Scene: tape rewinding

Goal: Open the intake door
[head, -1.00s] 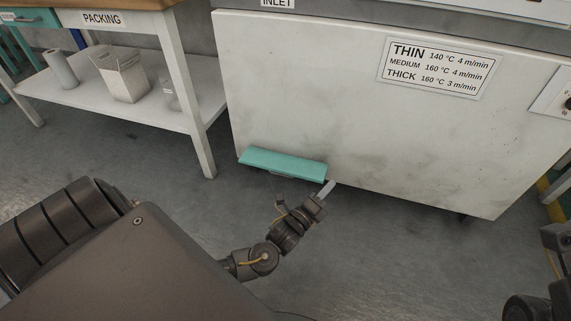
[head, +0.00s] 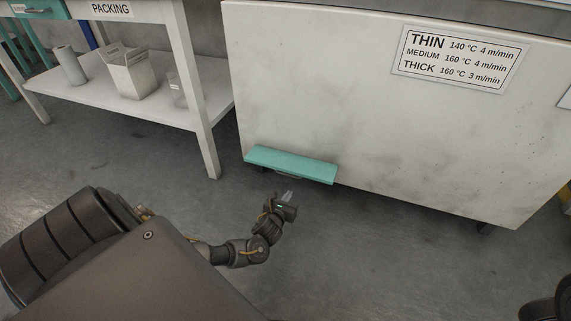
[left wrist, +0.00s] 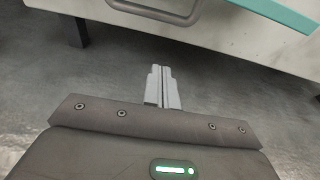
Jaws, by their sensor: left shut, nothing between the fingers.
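The white machine front (head: 350,120) stands ahead, with a teal flap or ledge (head: 292,165) along its lower left edge. I cannot tell for sure which part is the intake door. A grey bar handle (left wrist: 160,8) shows at the top of the left wrist view, below a white panel, with the teal strip (left wrist: 278,14) to its right. My left gripper (head: 287,195) is shut and empty, just below the flap in the head view. In the left wrist view its fingers (left wrist: 161,72) are together, pointing toward the handle and apart from it.
A white packing table (head: 205,120) stands left of the machine, with a paper roll (head: 70,66) and an open carton (head: 128,72) on its lower shelf. A temperature sign (head: 461,58) is on the machine. The grey floor around my left gripper is clear.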

